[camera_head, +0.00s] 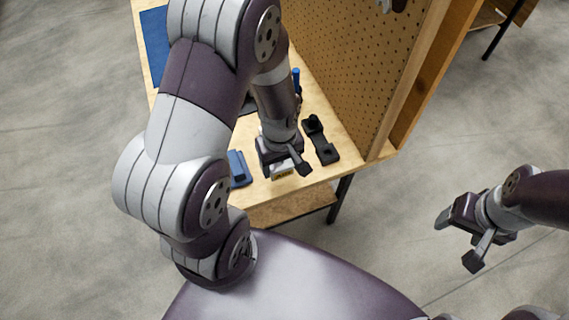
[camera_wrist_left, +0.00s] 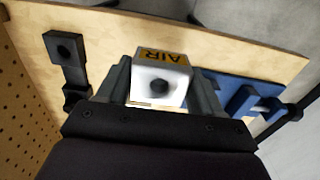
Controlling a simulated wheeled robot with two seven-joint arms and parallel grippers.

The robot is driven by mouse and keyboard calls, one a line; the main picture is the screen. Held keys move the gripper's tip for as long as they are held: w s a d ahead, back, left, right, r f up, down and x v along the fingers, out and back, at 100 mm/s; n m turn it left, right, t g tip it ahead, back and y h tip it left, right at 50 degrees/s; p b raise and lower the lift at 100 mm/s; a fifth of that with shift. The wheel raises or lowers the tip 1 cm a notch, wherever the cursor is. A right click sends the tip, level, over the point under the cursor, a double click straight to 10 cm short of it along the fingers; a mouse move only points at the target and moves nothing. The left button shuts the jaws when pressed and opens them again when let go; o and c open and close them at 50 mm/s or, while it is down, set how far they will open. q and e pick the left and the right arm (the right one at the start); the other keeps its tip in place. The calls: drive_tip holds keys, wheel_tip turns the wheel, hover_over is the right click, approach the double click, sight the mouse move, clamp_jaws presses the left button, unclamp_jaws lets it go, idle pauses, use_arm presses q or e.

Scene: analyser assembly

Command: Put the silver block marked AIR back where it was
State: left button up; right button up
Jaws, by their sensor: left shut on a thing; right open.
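The silver block (camera_wrist_left: 158,78) has a yellow label reading AIR and a dark round hole in its face. It sits between the fingers of my left gripper (camera_wrist_left: 160,88) in the left wrist view. In the head view only a small part of the block (camera_head: 282,171) shows below my left gripper (camera_head: 284,168), over the near end of the wooden table (camera_head: 315,180). I cannot tell whether the block touches the table. My right gripper (camera_head: 458,240) is open and empty, out over the floor at the right.
A black fixture (camera_head: 321,140) lies right of my left gripper; it also shows in the wrist view (camera_wrist_left: 70,62). A blue fixture (camera_head: 238,168) lies to the left, also in the wrist view (camera_wrist_left: 240,98). A pegboard wall (camera_head: 362,70) stands along the table's right side.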

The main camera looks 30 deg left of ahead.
sight(285, 165)
use_arm(q)
drive_tip(key=w+f, duration=0.1)
drive_tip(key=w, duration=0.1)
drive_tip(key=shift+w+a+f, duration=0.15)
drive_tip(key=shift+w+f, duration=0.2)
drive_tip(key=shift+w, duration=0.05)
wheel_tip(285, 165, down, 4)
drive_tip(key=shift+r, duration=0.1)
drive_tip(key=shift+w, duration=0.1)
drive_tip(key=shift+f+b, duration=0.25)
drive_tip(key=shift+b, duration=0.05)
drive_tip(key=shift+f, duration=0.1)
drive_tip(key=o, duration=1.2)
drive_tip(key=shift+o, duration=0.2)
